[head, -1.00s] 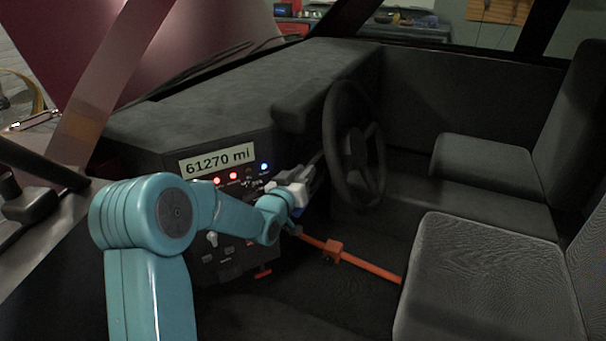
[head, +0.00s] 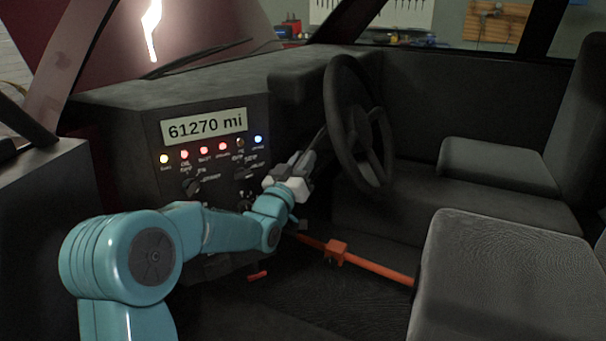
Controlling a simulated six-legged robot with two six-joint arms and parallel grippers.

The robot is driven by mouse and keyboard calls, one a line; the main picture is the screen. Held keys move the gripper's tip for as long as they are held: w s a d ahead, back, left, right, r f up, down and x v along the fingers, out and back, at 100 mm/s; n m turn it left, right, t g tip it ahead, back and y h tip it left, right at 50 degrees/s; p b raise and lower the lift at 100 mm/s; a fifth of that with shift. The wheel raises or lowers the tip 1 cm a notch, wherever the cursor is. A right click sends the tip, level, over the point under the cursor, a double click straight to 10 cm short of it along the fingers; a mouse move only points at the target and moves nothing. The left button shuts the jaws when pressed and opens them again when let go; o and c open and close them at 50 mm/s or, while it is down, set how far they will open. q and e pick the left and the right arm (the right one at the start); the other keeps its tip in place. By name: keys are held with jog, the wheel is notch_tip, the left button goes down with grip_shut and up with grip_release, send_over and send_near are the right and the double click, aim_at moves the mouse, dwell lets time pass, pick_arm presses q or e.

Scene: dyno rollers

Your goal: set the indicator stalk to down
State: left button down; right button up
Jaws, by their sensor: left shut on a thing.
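The indicator stalk (head: 320,139) is a thin dark rod beside the left side of the black steering wheel (head: 332,97). My left gripper (head: 309,160) is shut on the stalk, reaching it from the lower left. The grey jaws hide much of the stalk, so its exact tilt is hard to tell. My right gripper does not show.
The instrument panel carries a 61270 mi display (head: 207,126) and a row of lit lamps, with knobs below. An orange bar (head: 383,268) runs low across the footwell to the grey front seat (head: 480,262).

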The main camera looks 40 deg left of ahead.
pick_arm(q)
jog(key=c, duration=1)
grip_release()
jog(key=shift+f, duration=0.1)
jog(key=v, duration=1.6)
jog(key=shift+s, duration=0.25)
